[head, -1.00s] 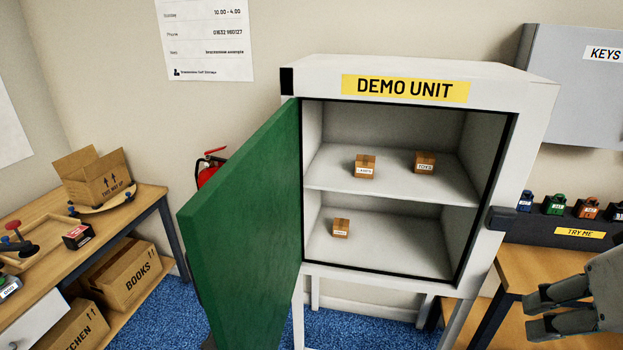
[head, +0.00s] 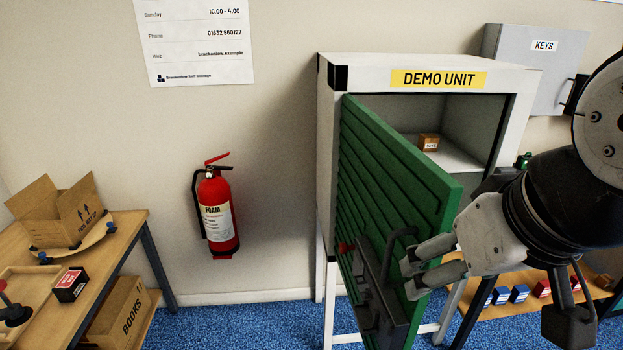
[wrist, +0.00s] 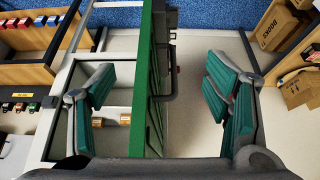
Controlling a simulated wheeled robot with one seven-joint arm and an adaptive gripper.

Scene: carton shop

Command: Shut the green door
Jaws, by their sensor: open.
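The green door (head: 395,190) of the white demo unit (head: 333,150) stands partly open, hinged at the unit's left side. Its ribbed outer face and dark handle (head: 385,275) face left and toward me. My gripper (head: 410,277) is beside the door's free edge, near the handle. In the wrist view my gripper (wrist: 158,95) is open, with the green door (wrist: 148,90) edge-on between its spread fingers. Gaps show on both sides, so the fingers look apart from it. A small carton (head: 429,142) sits on the upper shelf; the lower shelf is hidden behind the door.
A red fire extinguisher (head: 216,210) hangs on the wall left of the unit. A wooden bench (head: 130,228) with an open carton (head: 62,210) stands at the left. A grey key cabinet (head: 530,70) is on the wall at right. Blue carpet is clear in front.

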